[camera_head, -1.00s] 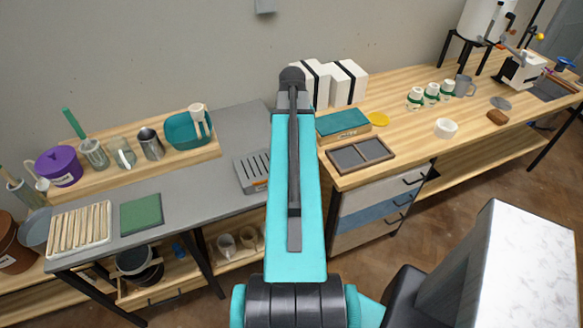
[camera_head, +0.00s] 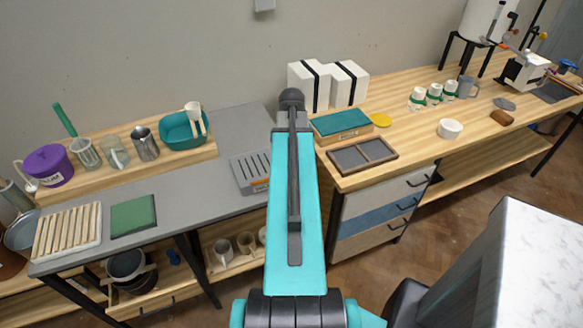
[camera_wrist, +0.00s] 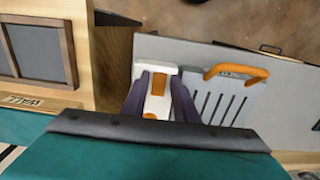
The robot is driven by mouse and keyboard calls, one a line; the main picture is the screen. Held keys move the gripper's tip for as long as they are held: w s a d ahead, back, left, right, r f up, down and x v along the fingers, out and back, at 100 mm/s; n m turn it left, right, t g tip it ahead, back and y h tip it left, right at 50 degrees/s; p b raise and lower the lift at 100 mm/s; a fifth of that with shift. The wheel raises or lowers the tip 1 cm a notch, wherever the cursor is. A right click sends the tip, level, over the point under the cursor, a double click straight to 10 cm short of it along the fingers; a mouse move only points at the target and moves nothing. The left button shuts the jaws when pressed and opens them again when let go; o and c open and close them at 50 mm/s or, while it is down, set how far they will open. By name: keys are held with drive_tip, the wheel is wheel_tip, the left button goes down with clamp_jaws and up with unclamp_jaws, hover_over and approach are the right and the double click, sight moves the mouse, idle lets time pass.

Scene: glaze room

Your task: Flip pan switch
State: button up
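The grey slotted pan unit (camera_head: 245,174) sits on the grey worktop, partly hidden by my arm. In the wrist view the slotted pan unit (camera_wrist: 218,100) has a curved orange handle (camera_wrist: 237,72). Left of the slots is a white block with an orange part (camera_wrist: 158,85), which looks like the switch. My gripper (camera_wrist: 159,77) has dark purple fingers spread apart, one on each side of this white block. I cannot tell whether they touch it. In the head view my arm hides the fingers.
A framed dark two-part tray (camera_head: 362,155) and a teal-topped box (camera_head: 341,123) stand right of the unit on the wooden bench. White boxes (camera_head: 310,88) stand behind. A teal basin (camera_head: 182,130) is to the left.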

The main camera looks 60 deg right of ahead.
drive_tip(key=shift+f, duration=0.4)
drive_tip(key=shift+c, duration=0.3)
